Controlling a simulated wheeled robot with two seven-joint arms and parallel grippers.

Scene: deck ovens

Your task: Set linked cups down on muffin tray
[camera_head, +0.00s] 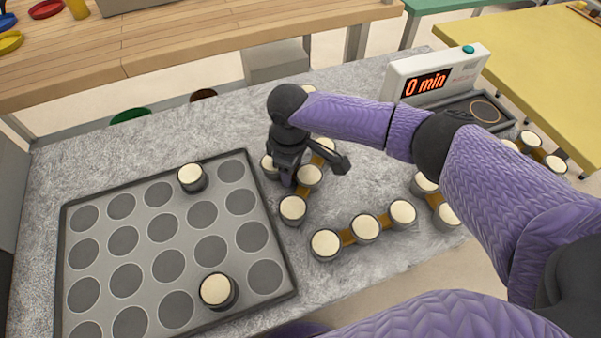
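The dark muffin tray (149,198) lies on the grey counter at left, with many round wells. Two single cream-topped cups stand in it: one (192,178) at the back right, one (217,291) near the front. My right gripper (287,180) points down just right of the tray, over a cluster of linked cups (309,177) joined by brown links. Its fingertips are partly hidden among the cups, so I cannot tell whether it grips one. A linked row of three cups (365,228) lies on the counter in front. My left gripper is not in view.
More linked cups (447,214) lie right of the row, partly behind my purple arm, and others (530,140) at far right. A timer (436,75) reading "0 min" stands at the back. A wooden table (180,45) is behind; a yellow table (535,60) is right.

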